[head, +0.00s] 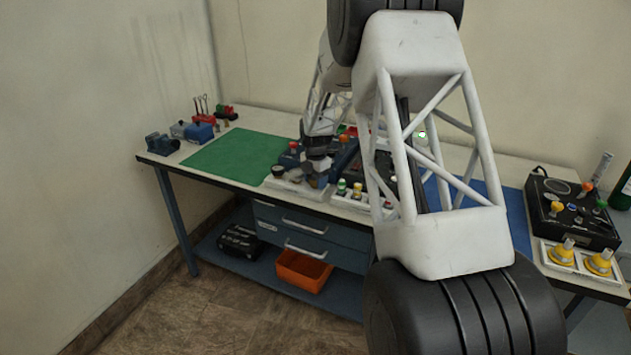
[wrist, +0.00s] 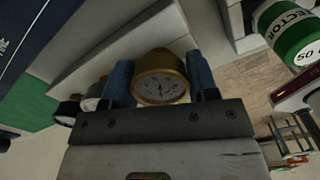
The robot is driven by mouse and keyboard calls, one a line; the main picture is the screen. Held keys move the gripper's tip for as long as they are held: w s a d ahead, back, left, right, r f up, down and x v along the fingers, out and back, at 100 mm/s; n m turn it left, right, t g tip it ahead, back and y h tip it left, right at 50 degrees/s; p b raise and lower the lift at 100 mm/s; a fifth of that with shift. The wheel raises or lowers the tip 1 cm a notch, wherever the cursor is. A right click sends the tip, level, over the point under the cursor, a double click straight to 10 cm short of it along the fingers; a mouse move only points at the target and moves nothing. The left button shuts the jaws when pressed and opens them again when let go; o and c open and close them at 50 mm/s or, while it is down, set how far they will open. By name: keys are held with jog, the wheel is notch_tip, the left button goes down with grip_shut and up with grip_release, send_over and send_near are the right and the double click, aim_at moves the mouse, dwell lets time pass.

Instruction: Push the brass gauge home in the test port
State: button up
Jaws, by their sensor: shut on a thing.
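The brass gauge (wrist: 160,78), with a round white dial and a dark needle, sits between the two blue fingers of my gripper (wrist: 161,82) in the wrist view. The fingers are shut on its sides, and the dial faces the camera. In the head view my gripper (head: 318,166) is low over a pale base block (head: 292,185) at the bench's front edge. The gauge is not clear there. The test port is hidden behind the gauge and fingers, so I cannot tell how far in the gauge sits.
A black-faced gauge (head: 278,170) stands just left of my gripper. A green mat (head: 235,157) lies clear to the left. Small knobbed fittings (head: 342,186) stand close right. A control box (head: 570,212) is at the far right. My own arm hides the bench's middle.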

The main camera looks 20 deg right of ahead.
jog(key=shift+r, duration=1.5)
jog(key=shift+s+r, duration=0.2)
jog(key=shift+r, duration=0.05)
jog(key=s+a+r, duration=0.1)
jog(key=s+a, duration=0.1)
jog(key=s, duration=1.3)
jog(key=shift+s+a+r, duration=0.2)
jog(key=shift+a, duration=0.2)
jog(key=shift+w, duration=0.1)
jog(key=w+d+r+m, duration=0.1)
jog(key=w+d+r, duration=0.2)
jog(key=w+d, duration=0.5)
jog(key=w+d+r+m, duration=0.1)
jog(key=w+d+r, duration=0.2)
jog(key=w+d, duration=0.5)
jog(key=w+d+r+m, duration=0.1)
jog(key=w+d+r, duration=0.2)
jog(key=w, duration=1.9)
jog(key=shift+d+r, duration=0.35)
jog(key=shift+d, duration=2.45)
